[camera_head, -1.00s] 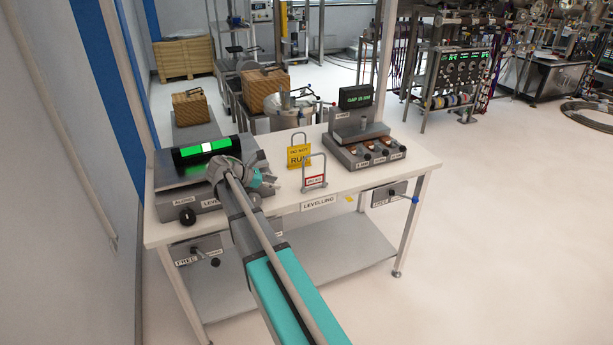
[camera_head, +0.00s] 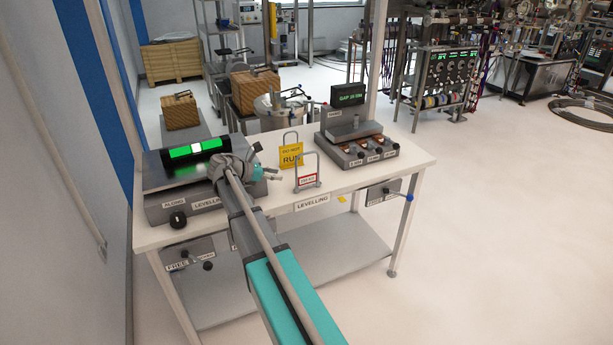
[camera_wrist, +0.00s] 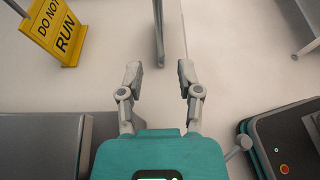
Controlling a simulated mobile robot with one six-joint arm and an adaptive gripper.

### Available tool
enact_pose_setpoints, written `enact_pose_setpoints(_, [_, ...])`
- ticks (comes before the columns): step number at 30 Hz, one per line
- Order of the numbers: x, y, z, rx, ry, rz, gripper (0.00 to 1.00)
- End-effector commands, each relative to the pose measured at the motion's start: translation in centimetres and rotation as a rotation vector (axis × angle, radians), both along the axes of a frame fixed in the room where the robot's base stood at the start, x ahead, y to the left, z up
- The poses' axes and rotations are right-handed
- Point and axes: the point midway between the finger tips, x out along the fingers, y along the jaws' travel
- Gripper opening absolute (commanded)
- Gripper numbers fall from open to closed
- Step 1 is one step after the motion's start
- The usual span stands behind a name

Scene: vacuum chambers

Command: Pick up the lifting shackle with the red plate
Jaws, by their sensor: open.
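The lifting shackle with the red plate (camera_head: 307,181) stands upright on the bench, a grey loop with a small red-and-white plate low on it. A second shackle with a yellow "DO NOT RUN" plate (camera_head: 290,157) stands just behind and left of it; that yellow plate also shows at the top left of the wrist view (camera_wrist: 56,30). My gripper (camera_head: 268,164) is left of both, above the bench near the levelling unit. In the wrist view my gripper (camera_wrist: 160,78) is open with nothing between its fingers. I cannot make out the red plate there.
The white bench (camera_head: 340,190) carries a levelling unit (camera_head: 160,178) with a green display at left and a grey gauge unit (camera_head: 357,150) at right. Bench top is clear in front of the red-plate shackle. Open floor lies right of the bench.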

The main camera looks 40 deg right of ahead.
Motion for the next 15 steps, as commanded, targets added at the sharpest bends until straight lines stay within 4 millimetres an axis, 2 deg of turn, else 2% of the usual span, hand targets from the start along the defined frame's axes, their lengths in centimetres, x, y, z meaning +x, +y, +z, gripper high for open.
enact_pose_setpoints(1, [-0.2, -0.7, -0.6, 0.000, -0.001, -0.001, 0.46])
enact_pose_setpoints(9, [-1.0, -4.1, -2.0, 0.000, 0.000, -0.001, 0.46])
enact_pose_setpoints(15, [-1.2, -5.0, -2.3, 0.000, 0.000, 0.002, 0.46])
